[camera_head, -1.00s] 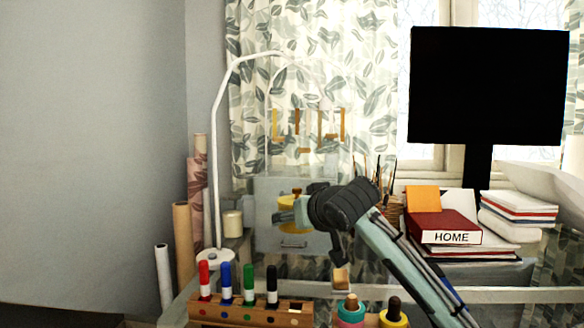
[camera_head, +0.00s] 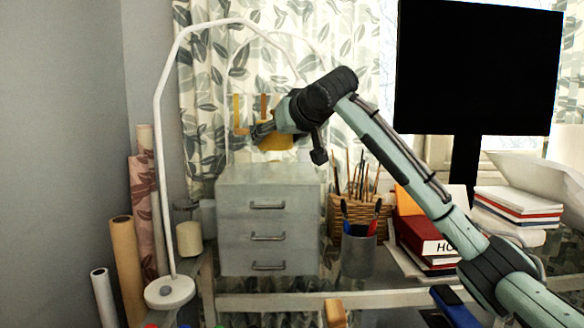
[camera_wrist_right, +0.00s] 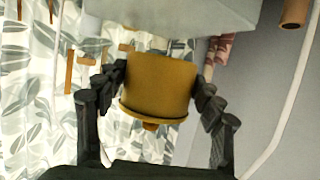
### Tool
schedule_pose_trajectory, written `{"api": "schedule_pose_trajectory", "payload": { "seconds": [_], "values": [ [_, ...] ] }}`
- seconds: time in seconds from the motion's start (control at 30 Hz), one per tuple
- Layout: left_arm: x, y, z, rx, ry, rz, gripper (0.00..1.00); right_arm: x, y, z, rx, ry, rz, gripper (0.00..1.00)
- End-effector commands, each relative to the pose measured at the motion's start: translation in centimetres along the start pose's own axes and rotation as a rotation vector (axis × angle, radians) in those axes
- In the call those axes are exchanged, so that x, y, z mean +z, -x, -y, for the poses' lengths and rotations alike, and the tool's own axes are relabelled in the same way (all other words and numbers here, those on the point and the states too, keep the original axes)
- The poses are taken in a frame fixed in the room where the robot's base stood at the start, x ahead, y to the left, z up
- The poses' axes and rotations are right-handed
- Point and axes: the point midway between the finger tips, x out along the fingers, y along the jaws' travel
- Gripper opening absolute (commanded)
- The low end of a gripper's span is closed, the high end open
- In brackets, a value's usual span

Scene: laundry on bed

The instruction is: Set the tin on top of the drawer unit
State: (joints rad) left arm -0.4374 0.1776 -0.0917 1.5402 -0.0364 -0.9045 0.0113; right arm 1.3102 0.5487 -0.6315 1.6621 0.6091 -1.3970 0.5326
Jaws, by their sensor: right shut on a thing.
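The tin is a small ochre-yellow round tin (camera_head: 276,140), partly hidden behind my right gripper (camera_head: 264,132) in the head view. In the wrist view the tin (camera_wrist_right: 158,85) sits between both fingers of my right gripper (camera_wrist_right: 156,92), which is shut on it. A small knob shows at its lower edge in that view. The drawer unit (camera_head: 268,222) is a grey box with three handled drawers. The tin appears just above its top, with a small gap in the picture. The unit's pale surface (camera_wrist_right: 180,14) also shows in the wrist view. My left gripper is out of view.
A white lamp (camera_head: 170,291) arches left of the unit, near a cream candle (camera_head: 189,238). A wicker basket of brushes (camera_head: 345,222) and a grey pen cup (camera_head: 358,254) stand to the right. The unit's visible top is clear.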

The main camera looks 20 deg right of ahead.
Motion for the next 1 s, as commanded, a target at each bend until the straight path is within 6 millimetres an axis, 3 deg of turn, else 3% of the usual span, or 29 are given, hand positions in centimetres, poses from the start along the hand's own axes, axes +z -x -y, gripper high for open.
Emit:
{"api": "schedule_pose_trajectory", "payload": {
  "seconds": [0.1, 0.3, 0.47, 0.7, 1.0],
  "values": [
    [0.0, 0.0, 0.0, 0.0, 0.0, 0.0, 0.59, 1.1, -1.2, -2.6, 0.003, -0.001, -0.002, 0.22],
    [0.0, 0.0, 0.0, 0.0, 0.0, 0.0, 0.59, 2.1, -2.4, -4.9, -0.001, 0.0, -0.005, 0.22],
    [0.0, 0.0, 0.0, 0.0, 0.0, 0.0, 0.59, 2.7, -2.8, -5.3, -0.002, 0.001, -0.005, 0.22],
    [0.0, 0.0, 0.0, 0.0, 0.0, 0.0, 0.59, 5.7, -4.0, -5.3, -0.001, 0.002, -0.003, 0.22],
    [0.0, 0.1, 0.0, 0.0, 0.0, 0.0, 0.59, 6.0, -4.1, -5.3, -0.002, 0.001, -0.006, 0.22]
  ]
}}
